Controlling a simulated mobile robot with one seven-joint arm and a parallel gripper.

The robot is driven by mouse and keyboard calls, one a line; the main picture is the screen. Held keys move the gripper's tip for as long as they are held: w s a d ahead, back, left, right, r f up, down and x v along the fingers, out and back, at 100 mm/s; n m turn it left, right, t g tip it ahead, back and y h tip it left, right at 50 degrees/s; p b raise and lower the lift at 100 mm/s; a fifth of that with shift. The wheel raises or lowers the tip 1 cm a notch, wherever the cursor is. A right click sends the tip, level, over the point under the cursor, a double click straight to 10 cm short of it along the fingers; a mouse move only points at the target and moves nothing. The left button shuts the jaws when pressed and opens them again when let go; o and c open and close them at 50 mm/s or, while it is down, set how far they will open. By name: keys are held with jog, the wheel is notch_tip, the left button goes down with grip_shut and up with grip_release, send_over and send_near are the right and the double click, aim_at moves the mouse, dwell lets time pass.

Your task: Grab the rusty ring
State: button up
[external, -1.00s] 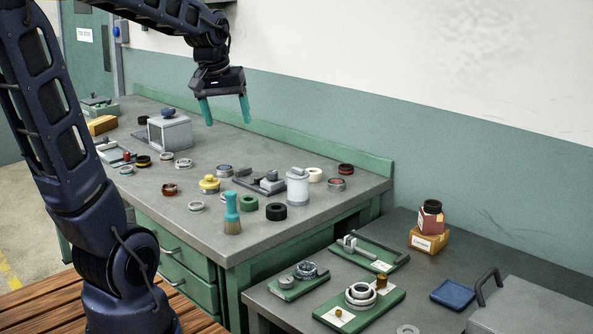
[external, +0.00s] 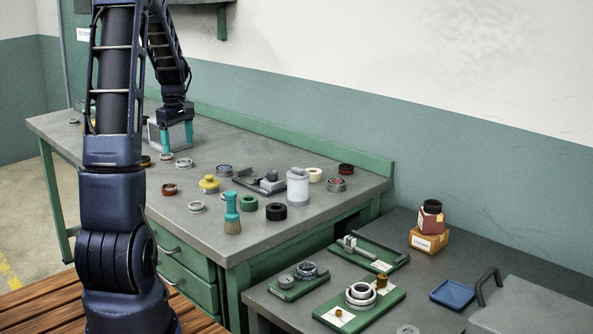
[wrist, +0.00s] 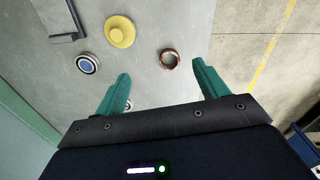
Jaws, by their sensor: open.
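The rusty ring (wrist: 169,59) is a small reddish-brown ring lying flat on the grey workbench. In the external view the rusty ring (external: 169,189) lies near the bench's front edge, left of the yellow piece. My gripper (external: 176,138) is open and empty, with teal fingers pointing down, above the bench and farther back than the ring. In the wrist view the ring appears just past the tips of my gripper (wrist: 162,70), between their lines and a little nearer the right finger. They are apart from it.
The yellow piece (wrist: 119,31) and a blue-centred ring (wrist: 88,63) lie left of the rusty ring in the wrist view. A grey ring (external: 184,163) lies near my gripper. A grey box (external: 160,136) stands behind my fingers. The bench edge and floor are close on the right in the wrist view.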

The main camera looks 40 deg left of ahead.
jog(key=s+a+f+n, duration=0.2)
jog(key=a+f, duration=0.3)
jog(key=a, duration=0.1)
jog(key=shift+w+d+f, duration=0.1)
jog(key=shift+w+f, duration=0.05)
jog(key=shift+f, duration=2.45)
jog(key=shift+w+d+f, duration=0.1)
jog(key=shift+f, duration=2.5)
jog(key=c, duration=1.1)
jog(key=shift+c, duration=0.2)
jog(key=shift+r, duration=0.15)
